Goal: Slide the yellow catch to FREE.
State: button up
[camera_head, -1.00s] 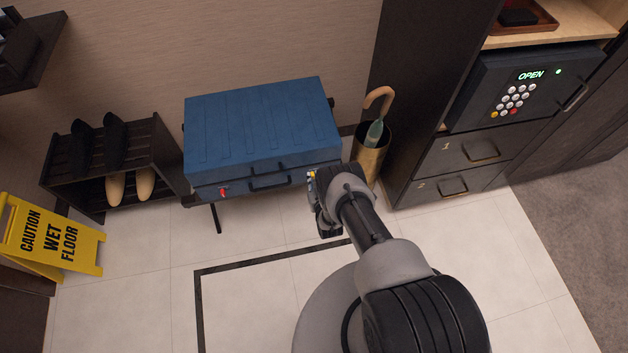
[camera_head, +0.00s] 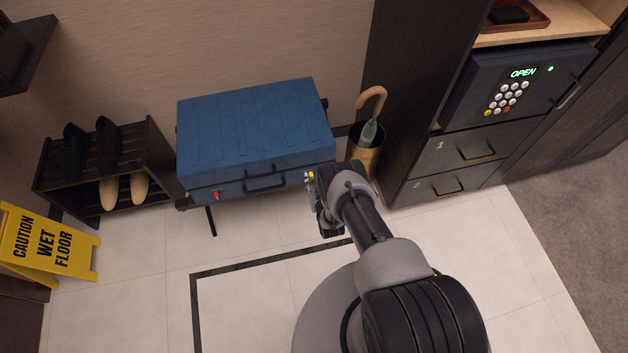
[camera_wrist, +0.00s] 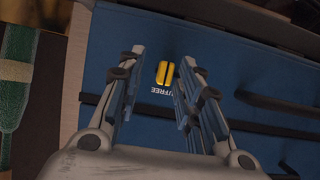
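The blue case (camera_head: 255,130) stands on a rack against the wall. Its yellow catch (camera_head: 309,175) shows at the right of its front, beside my gripper. In the wrist view the yellow catch (camera_wrist: 165,73) lies between the fingertips, nearer the right finger. The word FREE (camera_wrist: 160,91) appears upside down just below the catch, with another label partly hidden by the right finger. My gripper (camera_wrist: 162,62) is open, its two fingers apart and holding nothing. I cannot tell whether a fingertip touches the catch.
A red catch (camera_head: 216,195) and a dark handle (camera_head: 265,184) are on the case front. A brass umbrella stand (camera_head: 366,160) is close at right, beside the drawer cabinet (camera_head: 455,160). A shoe rack (camera_head: 165,165) and yellow floor sign (camera_head: 45,245) stand left. Floor in front is clear.

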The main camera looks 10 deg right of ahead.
jog(key=v, duration=1.2)
dwell(0.5)
